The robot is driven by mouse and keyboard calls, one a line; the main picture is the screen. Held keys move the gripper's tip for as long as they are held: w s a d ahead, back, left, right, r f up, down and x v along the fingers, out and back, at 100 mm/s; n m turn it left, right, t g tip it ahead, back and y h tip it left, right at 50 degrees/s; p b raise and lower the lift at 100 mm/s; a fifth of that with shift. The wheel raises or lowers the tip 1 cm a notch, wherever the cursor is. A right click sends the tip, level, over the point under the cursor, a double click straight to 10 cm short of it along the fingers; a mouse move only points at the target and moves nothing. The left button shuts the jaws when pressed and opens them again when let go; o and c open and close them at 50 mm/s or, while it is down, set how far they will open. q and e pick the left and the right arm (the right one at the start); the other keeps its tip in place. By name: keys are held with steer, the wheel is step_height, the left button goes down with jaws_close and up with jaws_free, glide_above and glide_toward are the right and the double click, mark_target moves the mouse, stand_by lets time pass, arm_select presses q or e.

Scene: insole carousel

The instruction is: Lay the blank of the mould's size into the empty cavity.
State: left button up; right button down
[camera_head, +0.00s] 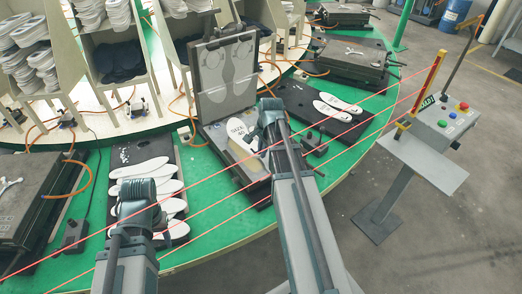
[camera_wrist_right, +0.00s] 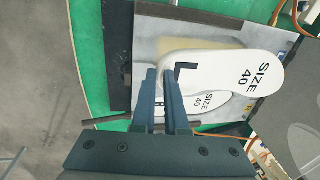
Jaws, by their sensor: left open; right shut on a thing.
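The open mould stands at the middle of the head view, its grey lid (camera_head: 228,85) raised. My right gripper (camera_wrist_right: 168,100) is shut on a white blank (camera_wrist_right: 240,72) marked L and SIZE 40, held over the mould. A second white insole (camera_wrist_right: 205,103) marked SIZE 40 is below it, partly hidden by the fingers. A beige cavity (camera_wrist_right: 190,44) shows partly beyond the held blank. I cannot tell whether the blank touches the mould. My left gripper (camera_head: 140,195) is open above a dark board with several white insoles (camera_head: 145,168); its fingers are hard to see.
A closed mould (camera_head: 30,185) is at the left. A control box (camera_head: 440,122) on a stand is at the right. Red lines cross in front of the green carousel.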

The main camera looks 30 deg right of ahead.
step_height(320, 180, down, 3)
steer(key=shift+w+r+b, duration=0.15)
steer(key=shift+b, duration=0.85)
step_height(320, 180, down, 7)
steer(key=b, duration=0.7)
steer(key=shift+r, duration=0.1)
steer(key=c, duration=0.9)
jaws_free()
steer(key=shift+o, duration=0.2)
steer(key=shift+r, duration=0.1)
step_height(320, 180, up, 13)
steer(key=s+p, duration=0.2)
steer(key=p, duration=1.1)
steer(key=shift+s+r+p, duration=0.2)
steer(key=shift+s+p, duration=0.15)
